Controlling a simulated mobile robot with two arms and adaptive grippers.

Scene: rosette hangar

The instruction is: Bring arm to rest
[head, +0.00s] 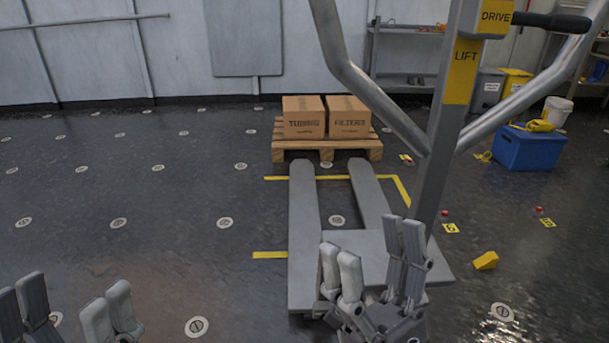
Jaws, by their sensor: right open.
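My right gripper (375,262) stands at the bottom centre, fingers pointing up and spread apart, with nothing between them. It appears in front of the base of a grey pallet truck; I cannot tell whether it touches it. My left gripper (70,301) shows at the bottom left corner, its finger pairs apart and empty above the dark floor. Its wrist and arm are out of the frame. The pallet truck (305,240) has two forks pointing toward a wooden pallet, and a mast with yellow LIFT (463,72) and DRIVE (494,17) labels.
Two cardboard boxes (304,120) sit on the wooden pallet (290,154) near the back wall. A blue bin (524,151), a yellow wedge (485,261) and numbered floor markers (451,228) lie to the right. The floor at left is clear, dotted with round tie-down discs.

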